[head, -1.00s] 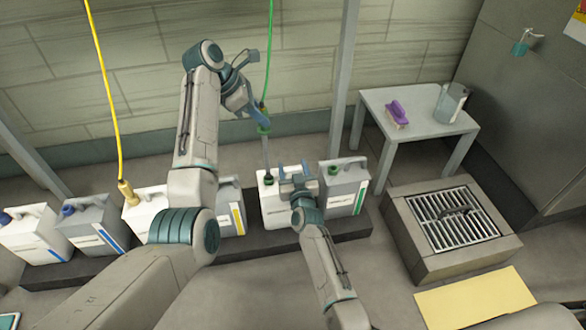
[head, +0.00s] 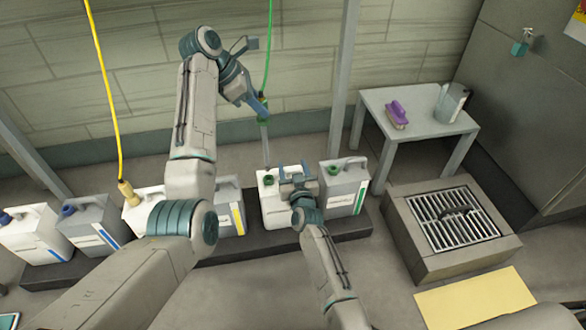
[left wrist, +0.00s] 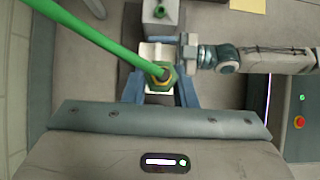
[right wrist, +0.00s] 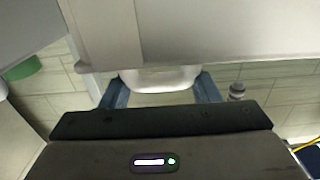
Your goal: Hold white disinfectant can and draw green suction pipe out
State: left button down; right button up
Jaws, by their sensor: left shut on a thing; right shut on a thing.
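The white disinfectant can (head: 283,211) with a green neck ring (head: 267,181) stands upright on the dark plinth. My right gripper (head: 294,174) is shut on its handle, which shows between the fingers in the right wrist view (right wrist: 160,79). My left gripper (head: 259,107) is shut on the fitting of the green suction pipe, above the can; the fitting also shows in the left wrist view (left wrist: 164,74). The pipe's grey tube (head: 266,145) hangs down to the can's neck. I cannot tell whether its lower tip is inside. A green hose (head: 269,45) runs up from the fitting.
A grey can with a green neck (head: 345,190) stands close on the right. Several other cans stand left, one with a yellow fitting (head: 127,191) and hose. A small table (head: 419,121) and floor grate (head: 453,218) are on the right.

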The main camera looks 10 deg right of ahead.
pick_arm(q)
jog(key=shift+r, duration=0.1)
jog(key=shift+r, duration=1.9)
pick_arm(e)
jog(key=o, duration=1.3)
jog(key=shift+c, duration=0.2)
jog(key=shift+s, duration=0.1)
jog(key=s, duration=1.1)
jog(key=shift+s, duration=0.4)
